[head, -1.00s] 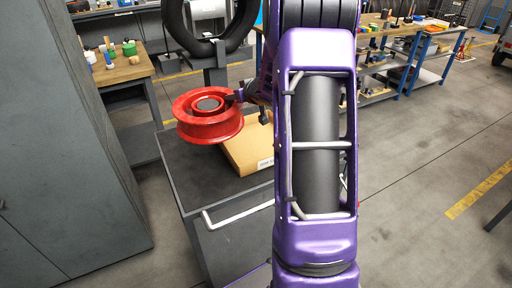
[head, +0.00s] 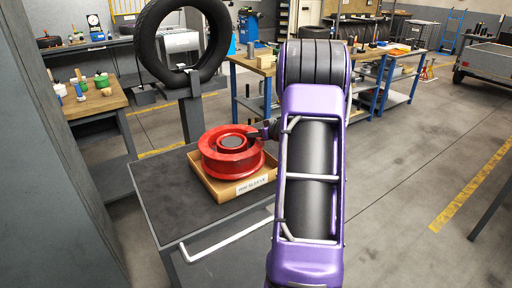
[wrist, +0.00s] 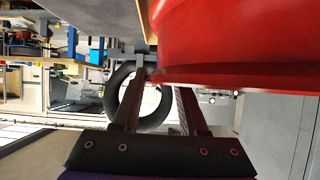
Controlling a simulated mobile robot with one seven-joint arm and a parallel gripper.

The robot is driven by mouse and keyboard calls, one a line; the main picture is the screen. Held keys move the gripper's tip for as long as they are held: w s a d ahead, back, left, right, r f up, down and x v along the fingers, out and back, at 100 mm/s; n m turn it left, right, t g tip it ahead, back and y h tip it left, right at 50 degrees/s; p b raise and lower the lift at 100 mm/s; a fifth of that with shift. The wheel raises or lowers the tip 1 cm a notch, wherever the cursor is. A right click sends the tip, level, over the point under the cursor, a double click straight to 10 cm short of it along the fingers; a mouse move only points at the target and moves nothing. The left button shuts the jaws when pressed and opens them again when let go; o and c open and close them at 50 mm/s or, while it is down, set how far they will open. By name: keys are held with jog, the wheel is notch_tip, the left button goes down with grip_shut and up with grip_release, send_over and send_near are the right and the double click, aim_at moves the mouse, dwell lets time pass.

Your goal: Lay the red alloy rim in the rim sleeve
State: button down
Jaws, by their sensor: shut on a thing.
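The red alloy rim (head: 232,152) is over the rim sleeve (head: 249,187), a shallow cardboard tray labelled "RIM SLEEVE" on the dark cart top. The rim looks level and within the sleeve's walls; I cannot tell whether it touches the bottom. My gripper (head: 266,131) is at the rim's right side, partly hidden by my purple arm. In the wrist view the rim (wrist: 240,45) fills the upper right, and my gripper's fingers (wrist: 160,85) reach up to its edge, shut on it. The contact itself is partly hidden.
The cart (head: 165,195) has a pale handle and clear top left of the sleeve. A black tyre (head: 150,50) stands upright on a post behind it. A grey cabinet (head: 50,180) is at left. Workbenches stand behind. Floor at right is clear.

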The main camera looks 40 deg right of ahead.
notch_tip(320, 180, down, 4)
jog(key=shift+w+f+b, duration=0.1)
jog(key=shift+b, duration=0.55)
jog(key=shift+c, duration=2.2)
grip_release()
jog(key=shift+s+r, duration=0.2)
jog(key=shift+s, duration=0.2)
jog(key=p+v, duration=0.2)
jog(key=v, duration=0.9)
jog(key=shift+s, duration=0.1)
